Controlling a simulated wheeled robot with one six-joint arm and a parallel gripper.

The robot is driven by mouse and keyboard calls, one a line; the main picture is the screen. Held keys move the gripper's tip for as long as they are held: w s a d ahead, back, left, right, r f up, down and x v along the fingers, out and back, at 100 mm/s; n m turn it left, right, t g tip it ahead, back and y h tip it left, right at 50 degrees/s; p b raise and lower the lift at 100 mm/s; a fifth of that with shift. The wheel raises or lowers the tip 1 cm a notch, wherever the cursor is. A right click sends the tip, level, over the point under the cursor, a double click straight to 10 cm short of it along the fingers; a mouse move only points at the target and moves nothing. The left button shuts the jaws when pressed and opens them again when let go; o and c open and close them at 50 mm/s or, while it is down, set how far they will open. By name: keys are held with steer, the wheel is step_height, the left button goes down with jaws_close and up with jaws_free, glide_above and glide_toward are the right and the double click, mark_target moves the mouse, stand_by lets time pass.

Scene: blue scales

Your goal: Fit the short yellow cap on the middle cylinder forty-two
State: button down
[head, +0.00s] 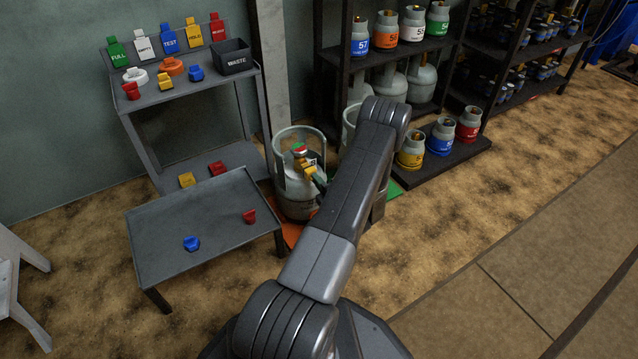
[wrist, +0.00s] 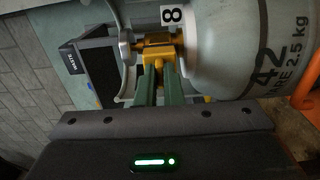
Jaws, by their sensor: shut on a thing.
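The cylinder marked 42 (wrist: 270,80) is a grey gas bottle, lying sideways in the wrist view. In the head view, a grey cylinder with an open collar (head: 294,190) stands left of my arm. My gripper (wrist: 158,72) is shut on the yellow cap (wrist: 158,48), inside the collar at the top of the cylinder. The yellow cap also shows in the head view (head: 308,165), just below a red, white and green piece (head: 299,148). The valve is mostly hidden, so I cannot tell whether the cap is seated on it.
A grey table (head: 190,225) on the left holds a blue cap (head: 191,243) and a red cap (head: 249,216). More caps lie on the upper shelf (head: 190,92) beside a dark waste bin (head: 232,57). Another cylinder is partly hidden behind my arm. Racked cylinders stand at the back right.

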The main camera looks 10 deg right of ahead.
steer(key=shift+x, duration=0.95)
steer(key=c, duration=1.5)
jaws_free()
steer(key=p+v, duration=0.4)
steer(key=v, duration=0.9)
steer(key=shift+s, duration=0.35)
steer(key=shift+d, duration=0.1)
steer(key=b+x, duration=0.4)
steer(key=x, duration=0.9)
steer(key=shift+w, duration=0.35)
steer(key=shift+s, duration=0.2)
steer(key=shift+s, duration=0.1)
